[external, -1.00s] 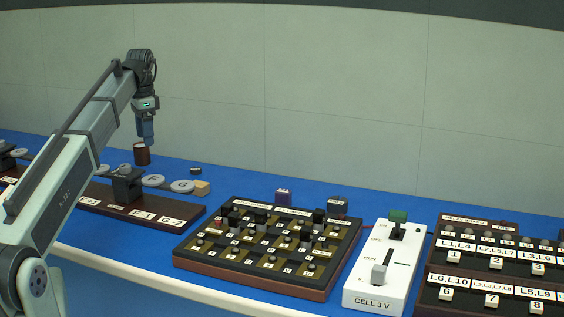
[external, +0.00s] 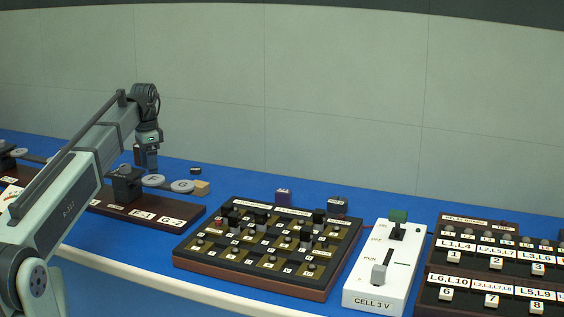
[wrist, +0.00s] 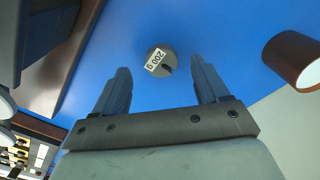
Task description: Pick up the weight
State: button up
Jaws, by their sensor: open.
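The weight (wrist: 152,66) is a small grey disc with a white "200 g" label and a dark slot. It sits on the blue bench top in the wrist view, in line with the gap between my fingertips. My gripper (wrist: 160,78) is open and empty, with one finger on either side of the weight in the picture. I cannot tell how high the fingertips are above it. In the external view my gripper (external: 152,167) is low over the bench beside the dark wooden balance board, and I cannot make out the weight there.
A brown cylinder (wrist: 296,60) stands right of the weight in the wrist view. A dark wooden board (external: 165,219) with grey discs is close by. A tan block (external: 202,187) and a small black disc (external: 196,170) are to the right. Farther right is a switch board (external: 255,283).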

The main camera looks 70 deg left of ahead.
notch_tip(320, 180, down, 3)
jog(key=shift+w+f, duration=0.1)
jog(key=c, duration=1.3)
